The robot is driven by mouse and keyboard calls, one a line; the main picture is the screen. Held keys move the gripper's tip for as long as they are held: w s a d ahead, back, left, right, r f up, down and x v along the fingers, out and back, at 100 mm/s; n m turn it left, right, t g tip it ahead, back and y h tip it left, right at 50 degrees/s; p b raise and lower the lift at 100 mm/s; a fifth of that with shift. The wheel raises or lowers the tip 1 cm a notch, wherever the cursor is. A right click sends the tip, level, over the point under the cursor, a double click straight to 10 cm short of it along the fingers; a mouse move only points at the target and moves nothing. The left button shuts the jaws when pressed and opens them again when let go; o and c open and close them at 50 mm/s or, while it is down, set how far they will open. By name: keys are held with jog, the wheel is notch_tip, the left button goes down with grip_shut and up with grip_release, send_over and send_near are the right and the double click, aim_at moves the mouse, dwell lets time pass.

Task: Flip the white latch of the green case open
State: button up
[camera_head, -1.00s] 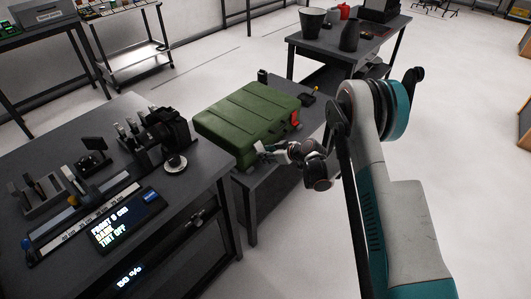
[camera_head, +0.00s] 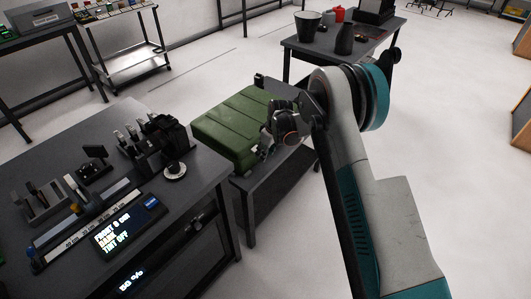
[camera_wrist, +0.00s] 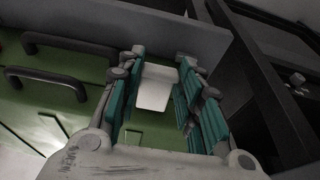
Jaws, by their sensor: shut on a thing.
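The green case (camera_head: 226,122) lies on a low dark bench in the head view, its lid down. In the wrist view its green face (camera_wrist: 92,70) shows with dark handles beside my gripper. The white latch (camera_wrist: 155,88) lies between the two teal-padded fingers of my gripper (camera_wrist: 161,62). The fingers are shut on the latch, one on each side. In the head view my wrist covers the case's near right part, so the latch and fingertips are mostly hidden there.
A dark table with instruments and a lit display (camera_head: 128,230) stands to the left of the bench (camera_head: 262,190). A table with a black bucket (camera_head: 307,24) and a dark vase (camera_head: 345,39) stands behind. Open floor lies to the right.

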dwell(0.5)
jog(key=o, duration=1.1)
jog(key=shift+c, duration=0.2)
jog(key=shift+r, duration=0.15)
jog(key=v, duration=1.1)
jog(key=shift+r, duration=0.4)
